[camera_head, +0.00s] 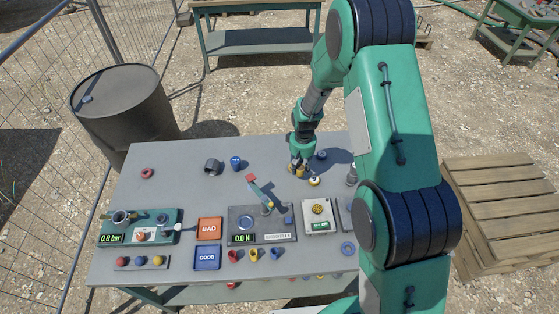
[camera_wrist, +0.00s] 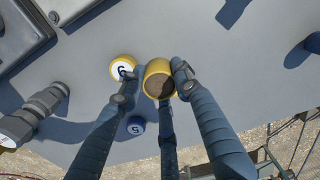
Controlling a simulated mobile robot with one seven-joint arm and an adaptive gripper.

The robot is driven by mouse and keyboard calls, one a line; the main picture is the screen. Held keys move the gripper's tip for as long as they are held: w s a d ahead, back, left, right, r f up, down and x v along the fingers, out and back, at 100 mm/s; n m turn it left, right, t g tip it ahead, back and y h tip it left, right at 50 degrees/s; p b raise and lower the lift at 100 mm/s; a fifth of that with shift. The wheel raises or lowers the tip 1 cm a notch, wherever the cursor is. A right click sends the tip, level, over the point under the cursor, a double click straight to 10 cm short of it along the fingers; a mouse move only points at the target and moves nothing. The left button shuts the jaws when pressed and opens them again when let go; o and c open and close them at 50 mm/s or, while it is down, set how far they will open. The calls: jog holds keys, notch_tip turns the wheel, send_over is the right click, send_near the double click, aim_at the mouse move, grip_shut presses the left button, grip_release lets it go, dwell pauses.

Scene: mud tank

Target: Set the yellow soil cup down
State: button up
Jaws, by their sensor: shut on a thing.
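The yellow soil cup (camera_wrist: 161,80) is between the fingers of my gripper (camera_wrist: 156,84) in the wrist view, with brown soil showing inside its round mouth. My gripper is shut on it. In the head view my gripper (camera_head: 301,168) is low over the right part of the grey table (camera_head: 180,185). The cup is mostly hidden by the fingers there. I cannot tell whether its base touches the table. A yellow round piece with a number on a white face (camera_wrist: 122,68) lies close to the left of the cup in the wrist view.
A blue numbered piece (camera_wrist: 136,125) lies near my fingers. A grey panel with a force readout (camera_head: 262,226), a box with a yellow button (camera_head: 318,216), and BAD (camera_head: 209,229) and GOOD (camera_head: 207,258) trays stand at the front. Bare table lies left of my gripper.

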jog(key=shift+n, duration=0.4)
jog(key=s+a+p, duration=0.1)
jog(key=a, duration=0.1)
jog(key=s+a, duration=0.1)
jog(key=a, duration=0.2)
jog(key=s+a+p, duration=0.1)
jog(key=a, duration=0.2)
jog(key=shift+s+a+r+p, duration=0.1)
jog(key=shift+a+p, duration=0.05)
jog(key=shift+p, duration=0.2)
jog(key=p, duration=0.2)
send_over(271, 160)
jog(key=shift+f, duration=0.75)
jog(key=shift+f, duration=1.75)
jog(key=shift+f, duration=0.15)
jog(key=o, duration=1.2)
